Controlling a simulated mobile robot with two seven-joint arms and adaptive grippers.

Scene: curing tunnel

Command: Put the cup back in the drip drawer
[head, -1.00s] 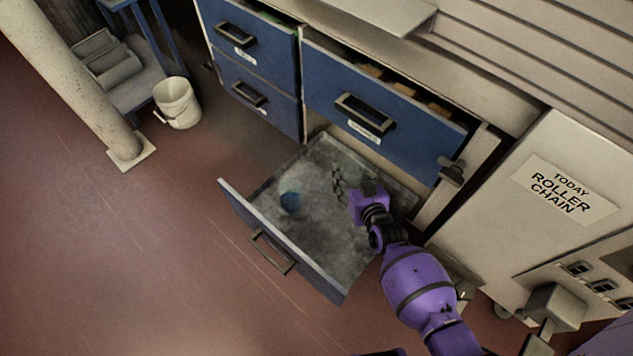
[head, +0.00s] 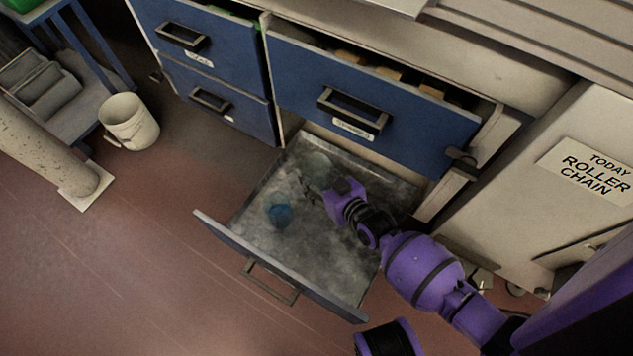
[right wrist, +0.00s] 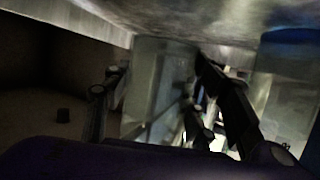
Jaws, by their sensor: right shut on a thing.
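The open low drip drawer (head: 330,255) has a stained grey metal floor and a blue front with a handle. My right gripper (head: 311,190) reaches into it from the right. In the right wrist view its fingers (right wrist: 165,105) are shut around a pale, see-through cup (right wrist: 160,75). The pale cup also shows faintly in the head view (head: 319,165), over the drawer's back part. I cannot tell whether its base touches the floor. A second cup with blue in it (head: 278,212) stands in the drawer nearer the front; it also shows in the right wrist view (right wrist: 287,80). My left gripper is not in view.
A partly open blue drawer (head: 400,105) hangs above the drip drawer's back. A white bucket (head: 128,122) and a post (head: 45,155) stand on the left. A "Roller chain" panel (head: 590,170) is at right. The front floor is clear.

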